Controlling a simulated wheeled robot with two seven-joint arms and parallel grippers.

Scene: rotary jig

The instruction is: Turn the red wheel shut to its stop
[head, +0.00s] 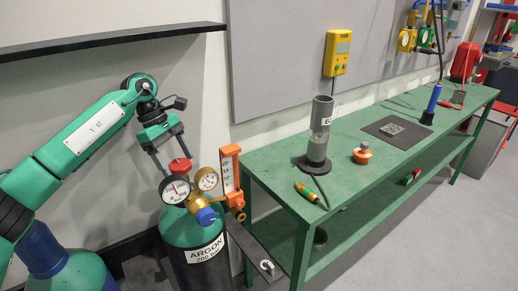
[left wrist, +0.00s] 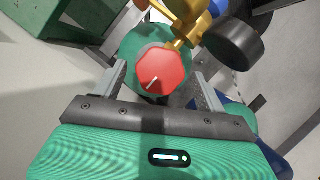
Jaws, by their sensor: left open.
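The red wheel (head: 180,165) is a faceted knob with a white line on its face, on top of the green argon cylinder (head: 190,230). In the left wrist view the red wheel (left wrist: 163,68) shows from above, its white line pointing toward the lower left. My left gripper (head: 174,163) is open. Its fingers (left wrist: 160,76) stand on either side of the wheel, with a visible gap on each side, so they look apart from it. Whether the fingertips reach down to the wheel's height is hard to tell. My right gripper is in neither view.
A brass regulator with two gauges (head: 175,190) and a blue knob (head: 206,216) sits close beside the wheel. An orange-framed flow scale (head: 230,172) stands to its right. A green bench (head: 270,160) with tools lies further right. A dark shelf (head: 110,40) runs along the wall above.

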